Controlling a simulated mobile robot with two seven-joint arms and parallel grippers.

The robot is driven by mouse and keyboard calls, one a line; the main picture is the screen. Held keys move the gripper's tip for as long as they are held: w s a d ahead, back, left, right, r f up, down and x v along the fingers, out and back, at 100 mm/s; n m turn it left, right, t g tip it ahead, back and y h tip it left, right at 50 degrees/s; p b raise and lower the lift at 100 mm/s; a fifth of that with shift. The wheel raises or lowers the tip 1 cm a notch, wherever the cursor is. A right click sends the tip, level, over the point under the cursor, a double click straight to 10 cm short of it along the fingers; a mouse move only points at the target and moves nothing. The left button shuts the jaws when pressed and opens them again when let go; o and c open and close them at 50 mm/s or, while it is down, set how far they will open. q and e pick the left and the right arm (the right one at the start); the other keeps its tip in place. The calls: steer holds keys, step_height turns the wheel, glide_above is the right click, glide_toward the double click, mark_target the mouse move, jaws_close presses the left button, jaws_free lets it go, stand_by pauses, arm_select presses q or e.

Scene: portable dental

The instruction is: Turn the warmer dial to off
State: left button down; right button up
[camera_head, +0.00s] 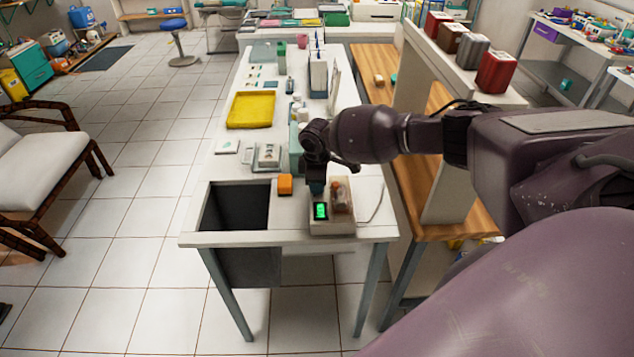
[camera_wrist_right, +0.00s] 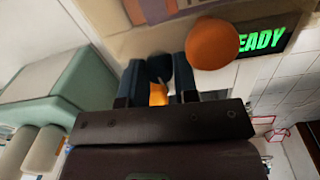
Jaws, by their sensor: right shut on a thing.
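The warmer (camera_head: 346,228) is a beige box near the front right corner of the white table, with a lit green display (camera_head: 320,211). In the right wrist view the display (camera_wrist_right: 264,40) shows green letters, with "EADY" visible. A dark round dial (camera_wrist_right: 160,68) sits between the fingers of my right gripper (camera_wrist_right: 158,85), which is shut on it. In the head view my right gripper (camera_head: 317,184) is at the warmer's far side, and the dial is hidden. A round orange knob or lamp (camera_wrist_right: 212,43) is beside the fingers. My left gripper is not in view.
A yellow tray (camera_head: 251,110) and several boxes lie farther back. A wooden bench and raised shelf with canisters (camera_head: 496,72) are on the right.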

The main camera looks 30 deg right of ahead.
steer(key=shift+n, duration=2.7)
steer(key=o, duration=0.9)
